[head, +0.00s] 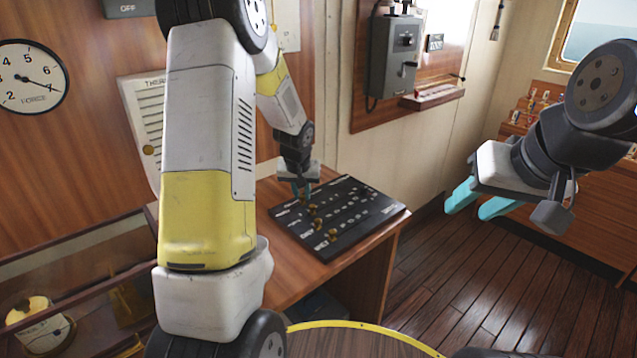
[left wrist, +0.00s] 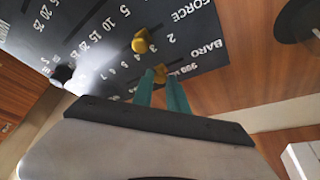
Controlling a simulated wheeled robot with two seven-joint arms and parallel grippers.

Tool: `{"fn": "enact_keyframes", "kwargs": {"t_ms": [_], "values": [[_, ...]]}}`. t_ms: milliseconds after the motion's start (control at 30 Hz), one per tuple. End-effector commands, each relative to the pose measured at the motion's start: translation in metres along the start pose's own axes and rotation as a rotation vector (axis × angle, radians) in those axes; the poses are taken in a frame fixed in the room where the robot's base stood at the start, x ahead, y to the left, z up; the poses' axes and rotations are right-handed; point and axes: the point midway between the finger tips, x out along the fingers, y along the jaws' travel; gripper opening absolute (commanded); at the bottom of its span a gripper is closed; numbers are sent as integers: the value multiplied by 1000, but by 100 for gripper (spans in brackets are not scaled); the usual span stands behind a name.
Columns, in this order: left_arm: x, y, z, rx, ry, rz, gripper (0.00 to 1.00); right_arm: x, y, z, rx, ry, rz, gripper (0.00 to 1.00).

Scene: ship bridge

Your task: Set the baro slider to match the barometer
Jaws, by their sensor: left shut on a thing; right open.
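The black slider board (head: 345,222) lies on the wooden desk, with white scales and several brass knobs along its left part. In the left wrist view the board (left wrist: 95,40) shows rows labelled FORCE and BARO. My left gripper (head: 302,192) is over the board's far left corner. In the left wrist view its teal fingers (left wrist: 163,88) are shut on the brass baro knob (left wrist: 160,71), at the BARO row near its label. Another brass knob (left wrist: 140,42) sits on the FORCE row. My right gripper (head: 482,205) is open and empty, away from the board. I see no dial marked as the barometer.
A round clock-like dial (head: 32,77) labelled FORCE hangs on the left wall. A notice sheet (head: 143,110) hangs behind my left arm. A grey box (head: 393,55) is on the back wall. The floor (head: 455,290) right of the desk is clear.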

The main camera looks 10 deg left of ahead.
Motion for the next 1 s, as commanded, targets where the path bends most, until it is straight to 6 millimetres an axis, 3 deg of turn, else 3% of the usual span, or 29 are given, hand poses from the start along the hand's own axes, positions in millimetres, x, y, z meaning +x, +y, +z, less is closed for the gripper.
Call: {"fn": "enact_keyframes", "kwargs": {"t_ms": [300,333,433,767,1000], "values": [[-3,-6,6,-1,0,0,0,0,0,0,0,0,0,41],[-3,-6,6,-1,0,0,23,0,0,0,0,0,0,41],[-3,-6,6,-1,0,0,40,0,0,0,0,0,0,41],[-4,-6,6,-1,1,0,40,0,0,0,0,0,0,41],[-38,-6,4,-1,5,1,40,0,0,0,0,0,0,41]]}}
